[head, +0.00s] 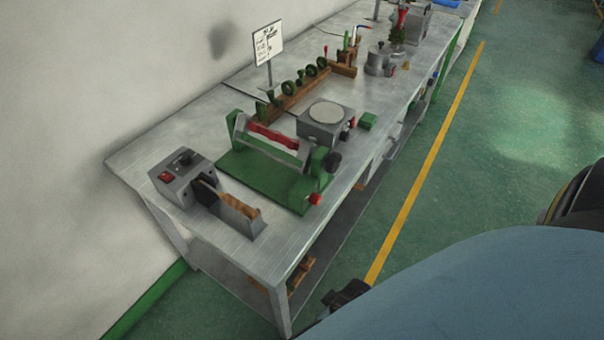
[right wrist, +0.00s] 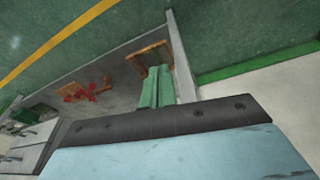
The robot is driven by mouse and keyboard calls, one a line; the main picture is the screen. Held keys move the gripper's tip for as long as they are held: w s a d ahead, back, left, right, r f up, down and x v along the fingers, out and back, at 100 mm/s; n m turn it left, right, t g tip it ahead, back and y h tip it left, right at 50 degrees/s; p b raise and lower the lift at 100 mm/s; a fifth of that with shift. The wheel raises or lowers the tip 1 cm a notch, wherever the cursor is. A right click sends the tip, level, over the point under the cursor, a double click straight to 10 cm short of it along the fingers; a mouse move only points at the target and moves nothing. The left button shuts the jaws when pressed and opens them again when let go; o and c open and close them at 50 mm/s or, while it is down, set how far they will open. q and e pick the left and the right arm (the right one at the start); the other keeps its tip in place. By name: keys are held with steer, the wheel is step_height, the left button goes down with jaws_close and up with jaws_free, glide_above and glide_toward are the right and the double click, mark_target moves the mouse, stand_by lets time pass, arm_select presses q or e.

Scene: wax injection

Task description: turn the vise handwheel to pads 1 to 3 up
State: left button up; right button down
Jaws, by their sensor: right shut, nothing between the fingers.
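The vise is a green fixture (head: 250,183) near the front end of the bench, with a red piece (head: 272,135) lying along its pale bar. Dark round knobs (head: 333,161) and a red knob (head: 315,199) are at its right end; I cannot tell which belongs to the handwheel, and pad numbers are unreadable. My right gripper shows in the right wrist view as two green fingers (right wrist: 155,86) side by side, shut and empty, beside the bench and apart from the vise. A dark part of mine shows low in the head view. My left gripper is not in view.
The metal workbench (head: 205,110) stands along a wall. A grey box with a red switch (head: 178,176) is left of the vise; a round-topped unit (head: 326,114) is behind it. Wooden and red items (right wrist: 85,91) lie on the lower shelf. The green floor (head: 480,170) right is clear.

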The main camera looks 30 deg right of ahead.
steer(key=w+r+t+p, duration=0.2)
steer(key=w+r+p, duration=0.15)
steer(key=r, duration=1.65)
steer(key=w+d+r+n+t+h, duration=0.2)
steer(key=w+r+n+t+h, duration=0.2)
steer(key=w+r+n+t, duration=0.65)
steer(key=m+g, duration=0.2)
steer(key=m, duration=0.1)
glide_above(301, 185)
steer(key=s+a, duration=0.1)
steer(key=a, duration=0.2)
step_height(301, 185, down, 5)
steer(key=shift+s+f+p, duration=0.15)
steer(key=shift+p, duration=0.25)
steer(key=shift+w+d+f, duration=0.2)
steer(key=shift+d+f, duration=0.15)
steer(key=shift+d, duration=0.1)
steer(key=shift+w+d+f, duration=0.2)
steer(key=shift+d+f, duration=0.15)
steer(key=shift+d, duration=0.1)
steer(key=shift+w+d+f, duration=0.2)
steer(key=shift+d+f, duration=0.2)
steer(key=shift+d, duration=0.25)
